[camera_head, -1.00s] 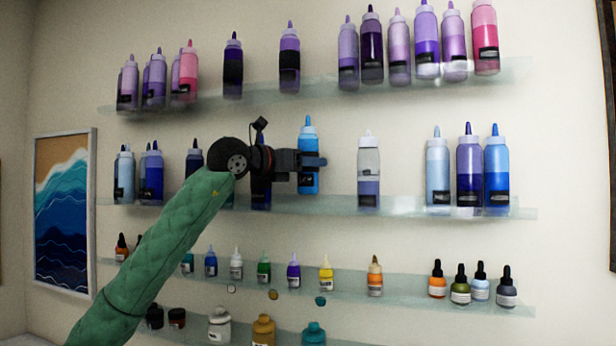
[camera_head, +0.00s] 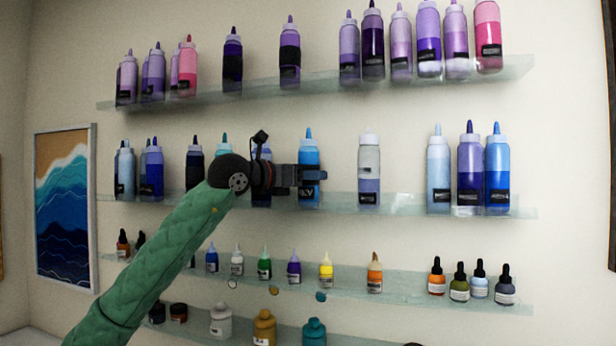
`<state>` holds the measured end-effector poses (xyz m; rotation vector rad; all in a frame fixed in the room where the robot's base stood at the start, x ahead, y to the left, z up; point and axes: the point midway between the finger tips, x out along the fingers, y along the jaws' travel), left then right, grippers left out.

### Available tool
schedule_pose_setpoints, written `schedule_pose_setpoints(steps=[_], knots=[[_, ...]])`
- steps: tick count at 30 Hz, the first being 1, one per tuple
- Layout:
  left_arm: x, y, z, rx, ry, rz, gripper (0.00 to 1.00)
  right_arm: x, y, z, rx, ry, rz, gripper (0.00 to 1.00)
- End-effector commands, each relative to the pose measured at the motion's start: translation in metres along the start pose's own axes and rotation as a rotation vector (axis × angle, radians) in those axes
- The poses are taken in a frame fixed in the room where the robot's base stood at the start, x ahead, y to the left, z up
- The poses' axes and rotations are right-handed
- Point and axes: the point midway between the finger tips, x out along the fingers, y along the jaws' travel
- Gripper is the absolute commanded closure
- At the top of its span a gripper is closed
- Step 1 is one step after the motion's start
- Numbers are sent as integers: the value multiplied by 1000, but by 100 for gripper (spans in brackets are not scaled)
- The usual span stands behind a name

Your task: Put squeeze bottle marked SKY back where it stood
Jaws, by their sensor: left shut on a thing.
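The squeeze bottle marked SKY (camera_head: 308,157) is bright blue with a blue tip, upright at the middle glass shelf (camera_head: 405,204). Its dark label shows low on its front, partly behind the fingers, and the lettering is hard to read. My left gripper (camera_head: 312,181) comes in from the left and is shut on the bottle. The bottle's base is level with the neighbouring bottles' bases; I cannot tell if it touches the shelf. My right gripper is not in view.
A blue bottle (camera_head: 262,152) stands just left, partly behind my gripper. A half-clear bottle (camera_head: 368,160) stands to the right, with a gap between. The top shelf (camera_head: 210,92) holds purple and pink bottles. Small paint bottles line the lower shelf (camera_head: 405,288).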

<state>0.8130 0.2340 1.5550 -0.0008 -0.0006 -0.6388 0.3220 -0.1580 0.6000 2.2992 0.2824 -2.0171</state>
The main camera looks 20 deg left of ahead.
Motion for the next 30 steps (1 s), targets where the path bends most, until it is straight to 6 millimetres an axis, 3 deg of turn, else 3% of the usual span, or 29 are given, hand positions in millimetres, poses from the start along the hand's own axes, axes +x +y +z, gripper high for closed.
schedule_pose_setpoints(steps=[10, 11, 13, 14, 30], knots=[[0, 0, -1, 0, -1, 0, 75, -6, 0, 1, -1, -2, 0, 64], [0, 0, -2, 0, 0, 0, 48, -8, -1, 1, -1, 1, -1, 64], [0, 0, -1, 0, 0, 0, 34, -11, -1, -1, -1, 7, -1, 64], [0, 0, -2, 0, 0, 0, 32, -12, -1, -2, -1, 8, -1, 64], [0, 0, 2, 0, 0, 0, 32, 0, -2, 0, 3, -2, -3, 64]])
